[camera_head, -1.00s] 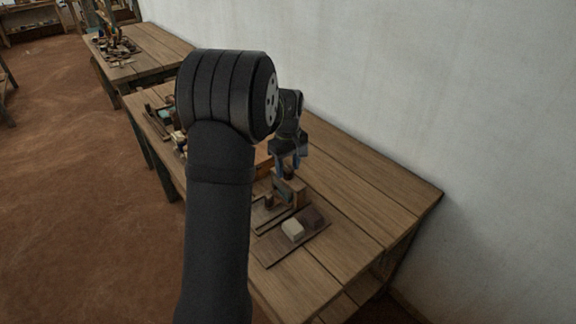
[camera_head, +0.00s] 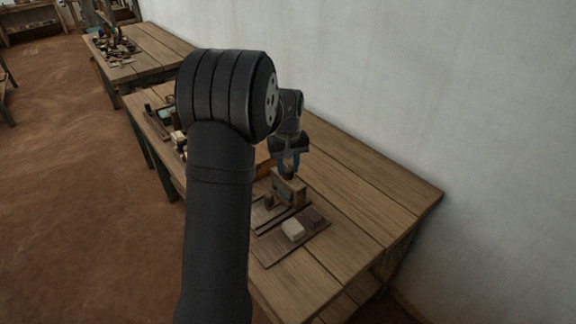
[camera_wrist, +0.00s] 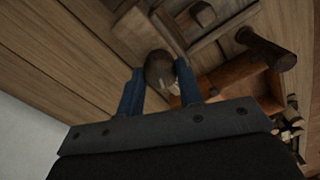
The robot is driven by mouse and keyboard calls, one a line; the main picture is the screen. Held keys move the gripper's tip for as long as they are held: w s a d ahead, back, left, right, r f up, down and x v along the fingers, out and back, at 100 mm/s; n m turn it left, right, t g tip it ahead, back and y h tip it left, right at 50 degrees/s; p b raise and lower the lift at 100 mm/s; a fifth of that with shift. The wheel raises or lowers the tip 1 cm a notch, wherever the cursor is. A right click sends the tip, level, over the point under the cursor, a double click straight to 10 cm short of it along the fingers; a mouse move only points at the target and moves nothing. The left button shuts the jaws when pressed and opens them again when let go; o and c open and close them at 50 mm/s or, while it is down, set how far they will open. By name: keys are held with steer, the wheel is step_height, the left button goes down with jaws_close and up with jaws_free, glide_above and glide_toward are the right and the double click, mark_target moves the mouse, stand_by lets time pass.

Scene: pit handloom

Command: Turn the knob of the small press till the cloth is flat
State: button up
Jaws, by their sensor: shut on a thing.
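The small wooden press (camera_head: 291,190) stands near the front of the bench, and its base and upright show below my gripper. My gripper (camera_head: 288,168) is over the top of the press, pointing down. In the wrist view, the press's dark brown rounded knob (camera_wrist: 159,67) sits between the two blue fingers, and my gripper is shut on it. A small pale mark shows on the knob's side. The cloth cannot be made out in either view.
A board (camera_head: 268,250) in front of the press carries a pale block (camera_head: 293,229) and a dark brown block (camera_head: 314,217). An orange-brown wooden box (camera_wrist: 240,82) is close to the right finger in the wrist view. The bench's right side (camera_head: 375,205) is clear.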

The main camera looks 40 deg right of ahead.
mark_target(288, 168)
steer(key=m, duration=0.4)
steer(key=shift+m, duration=2.1)
steer(key=o, duration=1)
step_height(288, 168, up, 18)
steer(key=shift+f, duration=0.25)
